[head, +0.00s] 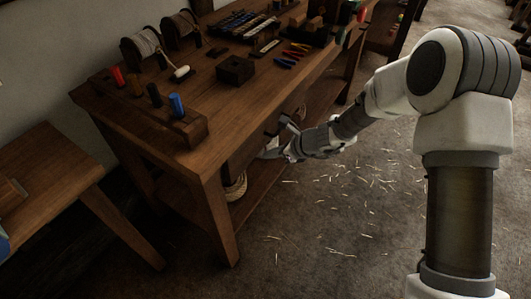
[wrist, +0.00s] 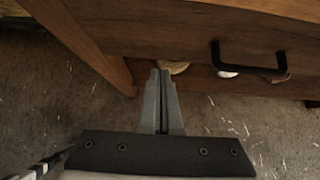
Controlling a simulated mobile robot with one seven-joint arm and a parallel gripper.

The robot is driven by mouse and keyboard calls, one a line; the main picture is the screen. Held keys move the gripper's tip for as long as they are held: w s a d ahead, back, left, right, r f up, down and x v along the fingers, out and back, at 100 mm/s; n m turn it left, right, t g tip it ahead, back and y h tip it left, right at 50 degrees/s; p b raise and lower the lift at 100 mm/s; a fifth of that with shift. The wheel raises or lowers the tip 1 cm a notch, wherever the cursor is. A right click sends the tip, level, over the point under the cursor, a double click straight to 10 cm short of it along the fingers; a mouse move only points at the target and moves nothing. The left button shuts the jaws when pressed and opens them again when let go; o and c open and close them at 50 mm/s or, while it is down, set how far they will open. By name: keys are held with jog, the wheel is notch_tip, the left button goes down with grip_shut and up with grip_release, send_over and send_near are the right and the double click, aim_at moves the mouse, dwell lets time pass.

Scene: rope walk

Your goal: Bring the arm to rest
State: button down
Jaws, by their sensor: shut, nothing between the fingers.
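My gripper (wrist: 158,72) is shut and empty in the wrist view, its two grey fingers together. They point toward the lower front of the wooden workbench, below a drawer (wrist: 160,28) with a black handle (wrist: 248,68). In the head view my arm reaches down from the right, and the gripper (head: 268,153) is beside the bench's front, below the level of its top. The fingertips are small and dark there. I cannot tell whether they touch the bench.
The workbench (head: 222,112) holds a small dark box (head: 235,70), a mallet (head: 180,72), spools and hand tools. A coil of rope (head: 236,187) lies on its lower shelf. A wooden bench (head: 45,170) stands at left. Floor with scattered straw (head: 340,220) is open in front.

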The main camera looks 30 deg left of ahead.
jog(key=s+d+r+n+t+h+p, duration=0.1)
jog(key=d+r+n+p, duration=0.15)
jog(key=d+r, duration=0.55)
jog(key=s+d+r+n+p, duration=0.1)
jog(key=d+r+n, duration=0.4)
jog(key=r, duration=0.5)
jog(key=s+d+r+n+t+h+p, duration=0.1)
jog(key=s+d+r+n+p, duration=0.15)
jog(key=d+r, duration=0.55)
jog(key=s+d+r+n+t+h+p, duration=0.1)
jog(key=s+d+r+n+h, duration=0.1)
jog(key=s+d+r, duration=0.2)
jog(key=s+d+r+n+t+h+p, duration=0.1)
jog(key=s+d+r+n+h+p, duration=0.1)
jog(key=d, duration=0.8)
jog(key=s+d+r+n+t+h+p, duration=0.1)
jog(key=s+d+r+n+h, duration=0.2)
jog(key=s+d+r, duration=0.3)
notch_tip(320, 180, up, 2)
jog(key=shift+d+r+n+p, duration=0.2)
jog(key=shift+d+n+p, duration=0.2)
jog(key=shift+n, duration=0.3)
jog(key=shift+s, duration=0.1)
